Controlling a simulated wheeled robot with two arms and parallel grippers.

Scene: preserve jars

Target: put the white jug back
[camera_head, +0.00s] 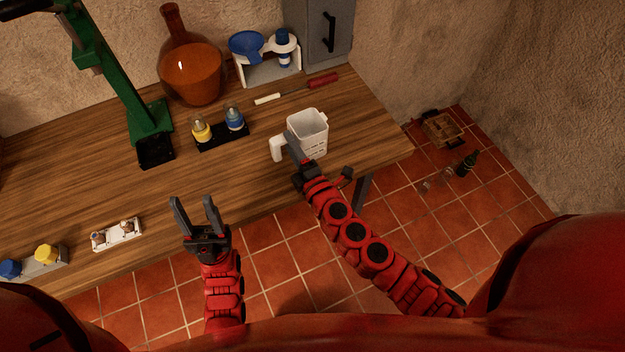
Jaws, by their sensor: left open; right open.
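The white jug (312,133) stands upright near the right end of the wooden worktop, with its handle (277,148) towards the left. My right gripper (292,148) is open at the jug's front left side, between its body and handle in the picture. I cannot tell whether its fingers touch the jug. My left gripper (192,208) is open and empty, fingers pointing away from me, near the front edge of the worktop and well left of the jug.
Behind the jug are a red-handled tool (323,81), a white stand with a blue funnel (247,45) and a grey cabinet (318,35). Left are a black holder with two small jars (222,137), an amber flask (190,75) and a green press (150,120). The worktop's front middle is clear.

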